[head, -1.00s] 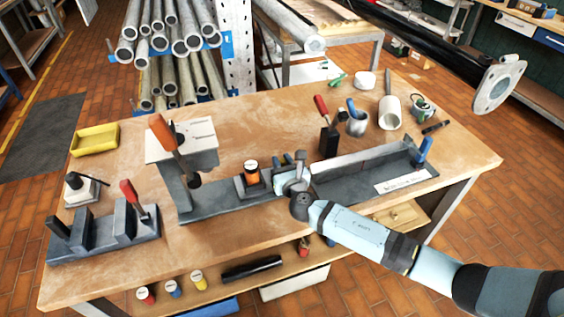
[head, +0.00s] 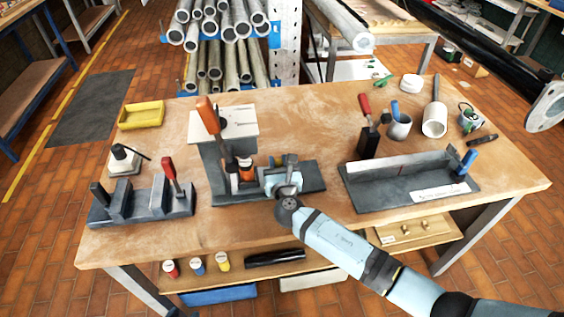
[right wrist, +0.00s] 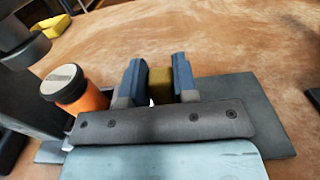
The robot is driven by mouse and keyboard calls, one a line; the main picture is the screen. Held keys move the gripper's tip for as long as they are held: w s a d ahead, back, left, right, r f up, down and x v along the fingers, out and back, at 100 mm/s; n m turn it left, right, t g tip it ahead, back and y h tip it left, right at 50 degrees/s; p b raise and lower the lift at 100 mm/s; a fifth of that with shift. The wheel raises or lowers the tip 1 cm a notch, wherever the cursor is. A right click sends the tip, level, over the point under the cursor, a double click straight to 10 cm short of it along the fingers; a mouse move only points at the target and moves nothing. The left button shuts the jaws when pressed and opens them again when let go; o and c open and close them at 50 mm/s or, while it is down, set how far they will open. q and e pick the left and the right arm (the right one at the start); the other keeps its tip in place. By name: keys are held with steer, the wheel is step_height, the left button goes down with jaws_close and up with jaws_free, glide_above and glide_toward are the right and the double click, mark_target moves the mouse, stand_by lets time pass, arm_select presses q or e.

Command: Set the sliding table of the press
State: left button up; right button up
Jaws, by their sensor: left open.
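The press (head: 213,165) has a white top plate and an orange-handled lever, and stands on a dark base (head: 312,178). My right gripper (head: 286,168) comes in from the front right. The sliding table itself is mostly hidden. My left gripper is not in view.
A dark angled fixture with a ruler-like label (head: 412,192) lies to the right. A dark block fixture with a red lever (head: 143,204) stands at the left, near a yellow tray (head: 141,115). Cups (head: 399,127) stand at the back right. The front bench strip is clear.

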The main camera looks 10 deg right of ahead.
steer(key=o, duration=0.4)
steer(key=shift+a, duration=0.35)
steer(key=shift+s+d, duration=0.1)
steer(key=shift+s, duration=0.35)
steer(key=s, duration=1.3)
steer(key=shift+d, duration=0.2)
